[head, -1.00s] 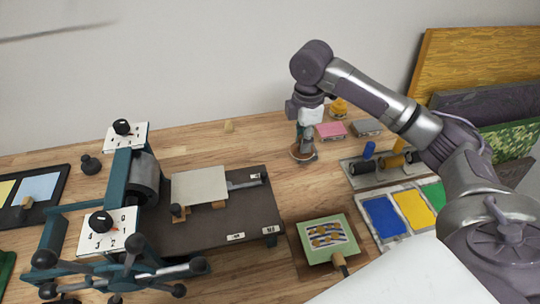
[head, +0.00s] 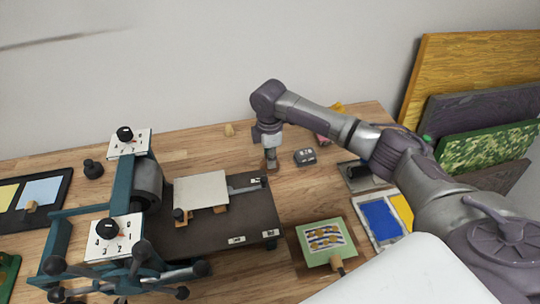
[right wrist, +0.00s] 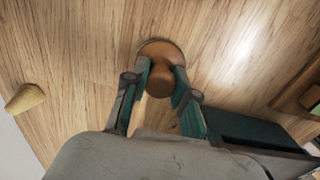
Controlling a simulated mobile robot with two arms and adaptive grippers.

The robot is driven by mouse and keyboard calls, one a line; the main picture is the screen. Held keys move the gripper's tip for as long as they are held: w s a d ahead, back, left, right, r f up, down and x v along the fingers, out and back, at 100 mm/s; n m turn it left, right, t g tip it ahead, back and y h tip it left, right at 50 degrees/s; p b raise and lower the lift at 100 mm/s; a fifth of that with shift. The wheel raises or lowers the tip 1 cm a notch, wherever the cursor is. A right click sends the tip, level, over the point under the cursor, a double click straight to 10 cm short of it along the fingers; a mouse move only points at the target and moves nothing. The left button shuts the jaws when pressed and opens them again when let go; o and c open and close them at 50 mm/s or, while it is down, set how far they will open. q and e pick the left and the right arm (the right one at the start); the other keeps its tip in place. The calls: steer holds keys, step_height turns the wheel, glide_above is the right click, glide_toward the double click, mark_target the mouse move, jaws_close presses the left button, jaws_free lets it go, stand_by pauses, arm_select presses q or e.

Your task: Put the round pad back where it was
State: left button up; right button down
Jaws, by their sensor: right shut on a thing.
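The round pad (right wrist: 160,50) is brown, with a round knob on top, and shows in the right wrist view. My right gripper (right wrist: 160,72) has one finger on each side of the knob and is shut on it. In the head view the right gripper (head: 271,163) points down just right of the press bed's far right corner. The pad is mostly hidden there, and I cannot tell whether it touches the table. My left gripper is not in view.
A press with a dark bed (head: 265,215) stands left of the gripper. A small grey object (head: 305,157) lies close on the right. A green print block (head: 327,240) and colour trays (head: 378,219) lie nearer. A tan wedge (head: 229,129) lies behind, with bare wood around it.

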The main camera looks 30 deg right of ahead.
steer(key=c, duration=0.9)
jaws_free()
steer(key=shift+f, duration=0.1)
step_height(320, 180, up, 12)
steer(key=shift+a+r+b, duration=0.1)
steer(key=shift+r+b, duration=0.1)
steer(key=shift+b, duration=0.45)
steer(key=shift+s+f, duration=0.1)
steer(key=shift+f, duration=0.05)
